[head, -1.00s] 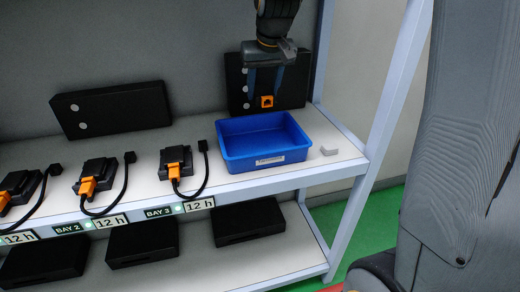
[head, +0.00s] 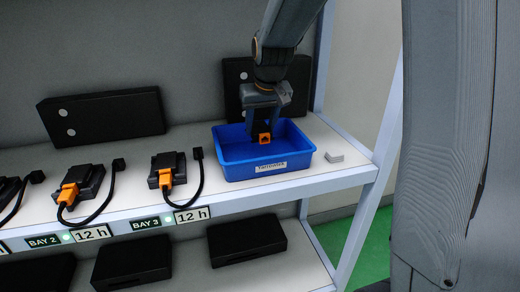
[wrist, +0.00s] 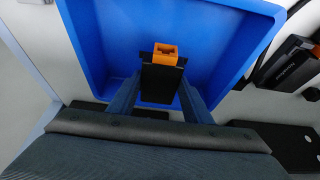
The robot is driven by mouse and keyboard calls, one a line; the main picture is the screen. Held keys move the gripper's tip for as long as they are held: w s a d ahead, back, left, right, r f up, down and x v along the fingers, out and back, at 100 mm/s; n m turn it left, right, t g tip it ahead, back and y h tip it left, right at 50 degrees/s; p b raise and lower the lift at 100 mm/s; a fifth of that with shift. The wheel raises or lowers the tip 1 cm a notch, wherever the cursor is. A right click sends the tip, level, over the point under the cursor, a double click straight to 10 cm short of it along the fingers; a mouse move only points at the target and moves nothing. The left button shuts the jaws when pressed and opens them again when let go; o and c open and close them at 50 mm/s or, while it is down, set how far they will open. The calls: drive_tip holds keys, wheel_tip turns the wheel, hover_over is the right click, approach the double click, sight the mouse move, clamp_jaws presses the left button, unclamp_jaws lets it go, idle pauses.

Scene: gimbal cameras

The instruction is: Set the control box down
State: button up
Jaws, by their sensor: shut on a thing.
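The control box is a small black block with an orange socket end; it shows in the head view (head: 265,139) and in the wrist view (wrist: 162,72). My gripper (head: 264,128) is shut on it, with one blue-grey finger on each side in the wrist view (wrist: 157,92). The box is over or inside the open blue bin (head: 235,172), its orange end facing the robot. In the wrist view the blue bin floor (wrist: 215,50) lies behind the box. I cannot tell whether the box touches the floor.
Black units with orange plugs and cables (head: 167,172) stand left of the bin on the white shelf (head: 330,178). Black panels (head: 105,117) lean at the back. A shelf upright (head: 385,130) bounds the right side.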

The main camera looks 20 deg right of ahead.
sight(260, 156)
drive_tip(key=shift+f+p, duration=0.4)
drive_tip(key=shift+f, duration=2.75)
drive_tip(key=shift+f, duration=0.15)
drive_tip(key=o, duration=1.2)
drive_tip(key=shift+c, duration=0.2)
drive_tip(key=b+v, duration=0.1)
drive_tip(key=v, duration=1.1)
